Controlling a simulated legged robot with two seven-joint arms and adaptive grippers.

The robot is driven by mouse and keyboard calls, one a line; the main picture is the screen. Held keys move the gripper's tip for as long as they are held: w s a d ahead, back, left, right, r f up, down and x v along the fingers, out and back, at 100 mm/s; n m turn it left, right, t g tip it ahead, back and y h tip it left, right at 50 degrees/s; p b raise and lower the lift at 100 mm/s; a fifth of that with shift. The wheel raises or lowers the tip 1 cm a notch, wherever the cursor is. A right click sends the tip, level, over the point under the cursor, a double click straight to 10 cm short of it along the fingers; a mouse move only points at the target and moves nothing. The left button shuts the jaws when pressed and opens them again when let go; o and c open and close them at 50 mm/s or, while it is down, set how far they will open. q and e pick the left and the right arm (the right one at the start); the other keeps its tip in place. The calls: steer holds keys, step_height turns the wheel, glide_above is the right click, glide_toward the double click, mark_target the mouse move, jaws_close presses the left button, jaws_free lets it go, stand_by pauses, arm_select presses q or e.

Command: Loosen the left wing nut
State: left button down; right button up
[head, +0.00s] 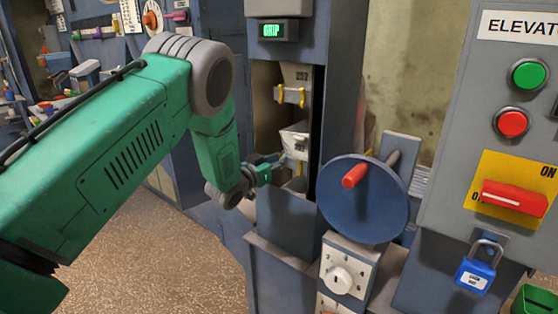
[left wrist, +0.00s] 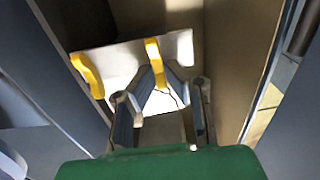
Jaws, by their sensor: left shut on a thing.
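A white bucket (head: 294,140) sits in the open elevator shaft. In the left wrist view the bucket (left wrist: 120,62) is close, with two yellow wing nuts on its face. One yellow wing nut (left wrist: 88,75) is at the left, clear of the fingers. The other yellow wing nut (left wrist: 154,60) is at the middle, at my fingertips. My left gripper (left wrist: 160,82) is shut on this middle wing nut; the fingers partly cover its lower end. In the head view my left gripper (head: 276,160) reaches into the shaft from the left. My right gripper is not in view.
An upper bucket (head: 296,76) marked 252 has yellow wing nuts. The shaft walls stand close on both sides of my left gripper. A blue handwheel (head: 363,210) with a red handle, and a control panel (head: 455,130) with a blue padlock (head: 475,274), stand to the right.

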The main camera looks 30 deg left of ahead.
arm_select(q)
steer(key=n, duration=0.3)
steer(key=shift+a+n+p, duration=0.3)
steer(key=shift+a+p, duration=0.05)
steer(key=n, duration=0.4)
steer(key=shift+a+f+n, duration=0.2)
steer(key=shift+a+n, duration=0.05)
steer(key=shift+n, duration=0.05)
steer(key=n, duration=0.1)
steer(key=n+b, duration=0.1)
steer(key=n, duration=0.2)
steer(key=shift+a+f+b, duration=0.15)
steer(key=shift+f+b, duration=0.1)
steer(key=shift+b, duration=0.05)
steer(key=shift+f+n+b, duration=0.15)
steer(key=shift+n+b, duration=0.4)
steer(key=shift+n, duration=0.65)
steer(key=shift+f+n+b, duration=0.1)
steer(key=shift+n+b, duration=0.45)
steer(key=shift+n, duration=0.65)
steer(key=c, duration=1.6)
jaws_free()
steer(key=shift+c, duration=0.2)
steer(key=shift+a, duration=0.15)
